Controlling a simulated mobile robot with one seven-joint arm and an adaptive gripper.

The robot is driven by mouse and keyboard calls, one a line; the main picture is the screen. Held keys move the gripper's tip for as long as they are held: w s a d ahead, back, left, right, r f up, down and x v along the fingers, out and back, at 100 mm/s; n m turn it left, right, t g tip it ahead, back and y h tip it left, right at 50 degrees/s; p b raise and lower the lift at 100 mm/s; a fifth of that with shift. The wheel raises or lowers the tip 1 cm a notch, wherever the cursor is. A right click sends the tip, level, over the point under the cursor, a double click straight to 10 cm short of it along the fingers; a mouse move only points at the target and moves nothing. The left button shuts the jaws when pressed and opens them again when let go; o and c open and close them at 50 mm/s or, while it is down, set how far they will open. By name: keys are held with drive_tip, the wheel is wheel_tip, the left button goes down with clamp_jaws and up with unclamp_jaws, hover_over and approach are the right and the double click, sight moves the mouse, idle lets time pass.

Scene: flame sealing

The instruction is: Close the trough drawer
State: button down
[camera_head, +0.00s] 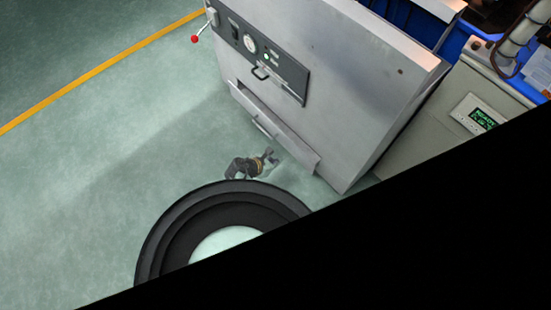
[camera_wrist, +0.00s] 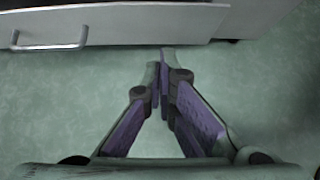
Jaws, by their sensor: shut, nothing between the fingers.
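The trough drawer (camera_head: 292,145) is a long grey metal front low on the grey cabinet, with a bar handle (camera_head: 263,128). It seems to stand slightly out from the cabinet face, with a dark gap along its upper edge at the left end. In the wrist view the drawer front (camera_wrist: 150,28) crosses the top, and its handle (camera_wrist: 48,40) is at the left. My gripper (camera_head: 271,157) is low over the floor in front of the drawer's right half. Its fingers (camera_wrist: 163,58) are shut and empty, just short of the drawer front, right of the handle.
The grey cabinet (camera_head: 330,80) carries a dark panel with a gauge (camera_head: 250,44). A grey box with a green display (camera_head: 482,118) stands at the right. The green floor (camera_head: 110,150) is clear at the left, with a yellow line (camera_head: 100,72). Black covers the lower right.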

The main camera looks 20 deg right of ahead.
drive_tip(key=w+d+f+b, duration=0.3)
drive_tip(key=d+f+b, duration=0.2)
drive_tip(key=d+b, duration=0.2)
drive_tip(key=shift+d, duration=0.7)
drive_tip(key=d, duration=0.1)
drive_tip(key=w+d, duration=0.1)
drive_tip(key=d, duration=0.2)
drive_tip(key=shift+w+d+r, duration=0.1)
drive_tip(key=shift+w+d, duration=0.05)
drive_tip(key=shift+w, duration=0.15)
